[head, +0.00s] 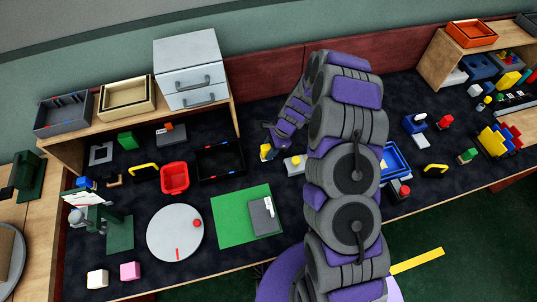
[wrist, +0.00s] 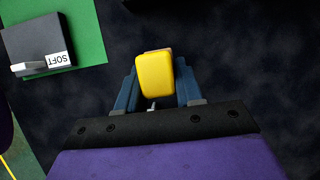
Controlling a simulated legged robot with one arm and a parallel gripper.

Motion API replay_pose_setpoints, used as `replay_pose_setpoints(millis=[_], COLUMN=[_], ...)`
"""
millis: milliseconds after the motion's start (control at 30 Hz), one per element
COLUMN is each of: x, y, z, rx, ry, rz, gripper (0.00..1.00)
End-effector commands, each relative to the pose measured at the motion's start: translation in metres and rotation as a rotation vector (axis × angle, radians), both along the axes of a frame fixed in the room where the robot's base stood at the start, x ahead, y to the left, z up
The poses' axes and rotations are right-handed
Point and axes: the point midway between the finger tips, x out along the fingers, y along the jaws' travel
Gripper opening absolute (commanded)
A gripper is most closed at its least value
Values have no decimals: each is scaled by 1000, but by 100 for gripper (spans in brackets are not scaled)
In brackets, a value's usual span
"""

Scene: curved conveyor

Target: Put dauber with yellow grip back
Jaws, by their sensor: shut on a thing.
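The dauber with the yellow grip (wrist: 154,76) is between the two blue-grey fingers of my gripper (wrist: 157,88) in the wrist view. My gripper is shut on it, and a bit of tan shows behind the yellow grip. The dauber's lower end is hidden. In the head view my gripper (head: 269,147) is left of my arm, with the yellow grip (head: 264,150) at its end, over the dark worktop. I cannot tell its height. A pale grey block with a yellow spot on top (head: 294,164) stands just right of it.
A black tray (head: 220,172) and a green mat (head: 232,225) with a grey SOFT block (wrist: 40,47) lie left of my gripper. A blue tray (head: 394,160) and a block with a red knob (head: 402,190) are right of my arm. The drawer unit (head: 190,68) stands behind.

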Motion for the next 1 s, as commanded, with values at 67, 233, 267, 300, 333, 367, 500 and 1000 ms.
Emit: replay_pose_setpoints(millis=[67,233,267,300,333,367,500,1000], x=[3,3,3,3,3,4,4,4], y=[7,5,4,3,2,1,-2,4], z=[-1,-13,-17,-23,-27,-31,-35,-37], rx=[-2,3,4,5,6,7,9,3], ry=[2,5,5,6,5,4,0,2], rz=[4,2,2,2,2,1,1,3], gripper=[0,0,0,0,0,0,0,58])
